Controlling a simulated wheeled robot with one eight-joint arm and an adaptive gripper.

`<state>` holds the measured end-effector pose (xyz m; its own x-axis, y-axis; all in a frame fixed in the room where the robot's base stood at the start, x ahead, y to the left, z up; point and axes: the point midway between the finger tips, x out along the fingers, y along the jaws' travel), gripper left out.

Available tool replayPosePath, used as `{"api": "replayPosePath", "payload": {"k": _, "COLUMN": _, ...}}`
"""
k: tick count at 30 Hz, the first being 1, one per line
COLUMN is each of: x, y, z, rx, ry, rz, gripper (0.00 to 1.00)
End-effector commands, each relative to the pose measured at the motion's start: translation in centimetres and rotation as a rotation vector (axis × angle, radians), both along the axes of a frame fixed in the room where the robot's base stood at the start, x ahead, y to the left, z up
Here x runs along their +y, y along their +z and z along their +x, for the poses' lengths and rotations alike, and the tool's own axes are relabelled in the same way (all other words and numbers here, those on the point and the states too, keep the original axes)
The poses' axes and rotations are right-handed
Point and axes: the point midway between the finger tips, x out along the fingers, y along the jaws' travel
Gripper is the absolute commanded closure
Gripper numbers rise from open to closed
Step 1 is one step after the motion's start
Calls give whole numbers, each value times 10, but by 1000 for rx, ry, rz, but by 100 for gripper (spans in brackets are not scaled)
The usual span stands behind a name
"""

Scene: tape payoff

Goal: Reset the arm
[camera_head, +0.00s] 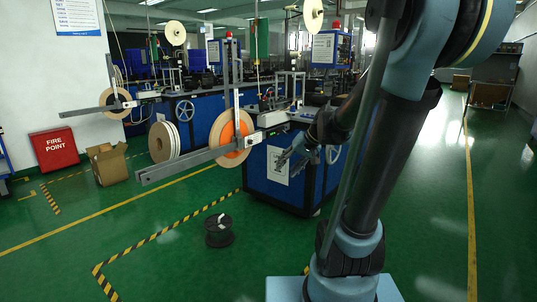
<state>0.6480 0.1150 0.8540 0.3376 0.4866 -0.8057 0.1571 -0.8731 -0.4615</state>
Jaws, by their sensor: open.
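My arm, blue and dark grey, fills the right side of the head camera view. It rises from its light blue mount at the bottom and folds over at the top, partly out of frame. Its far end reaches back down to the left. My gripper (291,156) is small in the view, in front of the blue machine (290,190). It is open, and I see nothing between its fingers. A tape reel (226,142) with an orange middle hangs on the grey payoff arm (185,166), left of my gripper and apart from it.
A black spool (218,231) stands on the green floor inside yellow-black markings. A cardboard box (108,164) and a red fire point box (54,149) stand at the left. A second large reel (163,141) is behind the payoff arm.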

Motion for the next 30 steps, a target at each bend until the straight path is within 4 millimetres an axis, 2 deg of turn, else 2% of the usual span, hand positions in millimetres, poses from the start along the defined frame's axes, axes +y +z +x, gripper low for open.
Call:
{"api": "replayPosePath", "payload": {"k": 1, "x": -5, "y": -3, "z": -15, "rx": 10, "ry": -2, "rz": -25, "gripper": 57}}
{"api": "replayPosePath", "payload": {"k": 9, "x": -36, "y": -26, "z": -84, "rx": 70, "ry": -19, "rz": -172, "gripper": 57}}
{"api": "replayPosePath", "payload": {"k": 21, "x": -88, "y": -68, "z": -177, "rx": 149, "ry": -66, "rz": -392, "gripper": 57}}
{"api": "replayPosePath", "payload": {"k": 27, "x": -108, "y": -85, "z": -206, "rx": 174, "ry": -88, "rz": -473, "gripper": 57}}
{"api": "replayPosePath", "payload": {"k": 30, "x": -113, "y": -89, "z": -213, "rx": 181, "ry": -94, "rz": -494, "gripper": 57}}
